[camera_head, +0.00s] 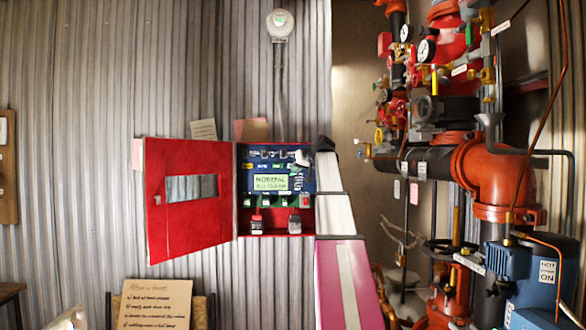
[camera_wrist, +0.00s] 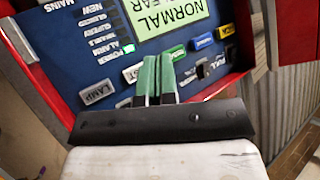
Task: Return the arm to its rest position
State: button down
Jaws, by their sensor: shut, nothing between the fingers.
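My gripper (camera_wrist: 158,72) is shut and empty, its two green-faced fingers together. In the wrist view the fingers point at the blue control panel (camera_wrist: 95,50), over its row of buttons. I cannot tell whether they touch it. In the head view my arm rises from the bottom centre, across the right edge of the open red cabinet (camera_head: 240,212). The gripper is small there, in front of the panel's right part. The panel's green display (camera_head: 270,183) reads NORMAL, ALL CLEAR. A green light glows beside the POWER label in the wrist view.
The cabinet's red door (camera_head: 186,200) stands open to the left. Red and black pipes (camera_head: 490,180) with gauges and valves fill the right side. A blue pump motor (camera_head: 535,275) stands at lower right. A handwritten board (camera_head: 155,303) stands below the door.

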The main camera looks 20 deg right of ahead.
jog(key=shift+f, duration=0.1)
jog(key=s+a+f+m+g+h, duration=0.15)
jog(key=a+f, duration=0.25)
jog(key=f, duration=1)
jog(key=s+a+f+g, duration=0.25)
jog(key=a+f, duration=0.25)
jog(key=f, duration=0.9)
jog(key=s+a+f+g, duration=0.2)
jog(key=a+f, duration=0.2)
jog(key=f, duration=0.9)
jog(key=s+a+f+g+h, duration=0.1)
jog(key=s+a+f, duration=0.2)
jog(key=s+f, duration=0.5)
jog(key=s+a+f+g+h, duration=0.1)
jog(key=s+a+f, duration=0.3)
jog(key=s+f, duration=0.5)
jog(key=s+a+f+g+h, duration=0.1)
jog(key=s+a+f+g, duration=0.2)
jog(key=s+f, duration=0.5)
notch_tip(320, 180, down, 5)
jog(key=shift+s+a+r, duration=0.1)
jog(key=shift+s+a, duration=0.1)
jog(key=shift+s, duration=0.15)
jog(key=c, duration=1.6)
grip_release()
jog(key=shift+o, duration=0.2)
